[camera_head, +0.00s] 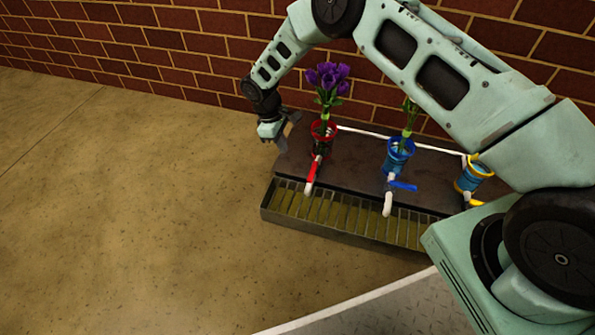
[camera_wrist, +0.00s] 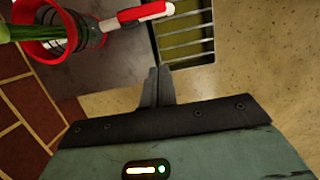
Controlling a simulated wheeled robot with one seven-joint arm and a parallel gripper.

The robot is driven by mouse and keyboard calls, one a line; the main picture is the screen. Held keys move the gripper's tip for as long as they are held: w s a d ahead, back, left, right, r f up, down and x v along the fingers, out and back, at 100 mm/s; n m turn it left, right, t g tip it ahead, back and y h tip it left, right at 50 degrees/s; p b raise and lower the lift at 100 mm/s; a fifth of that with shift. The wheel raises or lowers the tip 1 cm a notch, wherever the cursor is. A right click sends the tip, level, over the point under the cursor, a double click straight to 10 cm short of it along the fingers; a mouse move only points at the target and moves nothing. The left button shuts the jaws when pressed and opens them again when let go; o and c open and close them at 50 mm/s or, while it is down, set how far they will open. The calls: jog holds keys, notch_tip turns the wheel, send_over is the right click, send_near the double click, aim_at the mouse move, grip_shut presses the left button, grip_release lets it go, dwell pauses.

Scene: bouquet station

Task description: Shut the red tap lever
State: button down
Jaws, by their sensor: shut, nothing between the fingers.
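The red tap lever (camera_head: 311,173) points forward, in line with its white-tipped spout (camera_head: 309,188), below the red-rimmed vase (camera_head: 324,128). In the wrist view the red lever (camera_wrist: 146,11) lies along the pipe at the top, beside the red rim (camera_wrist: 50,50). My gripper (camera_head: 289,136) is left of the red-rimmed vase, at the left end of the dark shelf. Its fingers are shut with nothing between them. In the wrist view the closed fingertips (camera_wrist: 158,72) are apart from the lever, pointing towards the grate corner.
Purple flowers (camera_head: 328,78) stand in the red-rimmed vase. A blue vase (camera_head: 398,155) has a blue lever (camera_head: 403,186) turned across its spout. A yellow-rimmed vase (camera_head: 474,176) is at right. A slatted drain tray (camera_head: 345,215) runs in front. A brick wall (camera_head: 150,45) stands behind; the floor at left is clear.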

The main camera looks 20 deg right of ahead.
aim_at(313, 173)
jog(key=shift+w+f, duration=0.1)
jog(key=shift+f, duration=0.05)
jog(key=b+x, duration=0.5)
jog(key=x, duration=0.6)
jog(key=shift+b, duration=0.35)
jog(key=s+d, duration=0.1)
jog(key=d+b, duration=0.1)
jog(key=shift+s+d+r, duration=0.25)
jog(key=shift+s+r, duration=0.15)
jog(key=shift+s+d+r, duration=0.15)
jog(key=shift+s+d, duration=0.15)
jog(key=shift+d, duration=0.05)
